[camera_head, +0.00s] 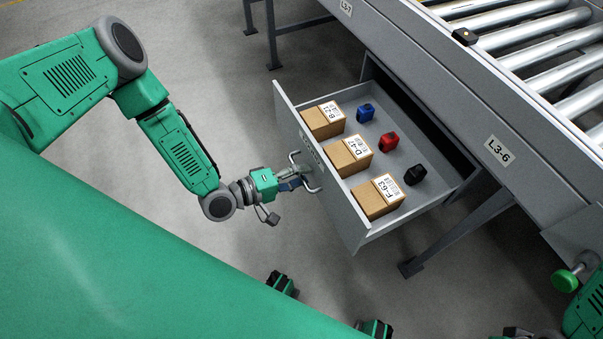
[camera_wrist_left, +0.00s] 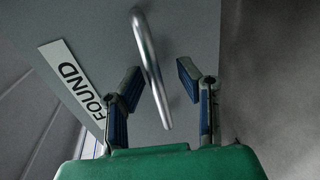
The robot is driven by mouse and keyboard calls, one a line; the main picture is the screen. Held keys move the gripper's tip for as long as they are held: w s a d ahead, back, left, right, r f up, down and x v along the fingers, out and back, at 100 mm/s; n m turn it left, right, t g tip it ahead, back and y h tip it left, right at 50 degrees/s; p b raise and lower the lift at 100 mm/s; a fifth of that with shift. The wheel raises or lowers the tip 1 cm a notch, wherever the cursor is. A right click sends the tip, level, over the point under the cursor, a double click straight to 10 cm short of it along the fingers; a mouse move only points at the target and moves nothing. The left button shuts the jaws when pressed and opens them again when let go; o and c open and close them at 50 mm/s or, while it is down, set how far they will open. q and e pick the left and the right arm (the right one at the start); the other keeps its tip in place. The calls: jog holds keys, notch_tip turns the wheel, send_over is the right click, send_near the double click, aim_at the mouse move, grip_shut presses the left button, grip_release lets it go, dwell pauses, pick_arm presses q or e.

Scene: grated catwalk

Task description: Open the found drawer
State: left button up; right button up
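The grey drawer (camera_head: 357,223) under the conveyor is pulled out, with its inside showing. The wrist view shows a FOUND label (camera_wrist_left: 75,82) on its front. Its metal bar handle (camera_head: 309,172) is on the front face; it also shows in the left wrist view (camera_wrist_left: 148,60). My left gripper (camera_head: 289,185) is at the handle. In the wrist view its two blue-padded fingers (camera_wrist_left: 158,76) are apart, with the bar between them and gaps on both sides. Of my right arm, only parts show at the lower right corner; its finger state is unclear.
The drawer holds three labelled cardboard boxes (camera_head: 349,155) and blue (camera_head: 365,112), red (camera_head: 388,142) and black (camera_head: 415,174) items. The roller conveyor (camera_head: 540,38) stands above right, with support legs (camera_head: 455,235) below. The floor (camera_head: 225,85) left of the drawer is clear.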

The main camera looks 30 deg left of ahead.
pick_arm(q)
jog(key=v, duration=1.2)
jog(key=shift+f, duration=0.1)
jog(key=s+d+m+g+y+p, duration=0.3)
jog(key=s+d+m+g+p, duration=0.15)
jog(key=d+m+g, duration=0.2)
jog(key=s+a+r+m+g+y+p, duration=0.2)
jog(key=s+a+r+m+g+y, duration=0.2)
jog(key=s+a+r+g+y, duration=0.1)
jog(key=s+a+y, duration=0.1)
jog(key=s+a, duration=0.1)
jog(key=a, duration=0.1)
jog(key=shift+s+a+r+y, duration=0.3)
jog(key=shift+s+a+r, duration=0.05)
jog(key=shift+a, duration=0.05)
jog(key=shift+m, duration=0.25)
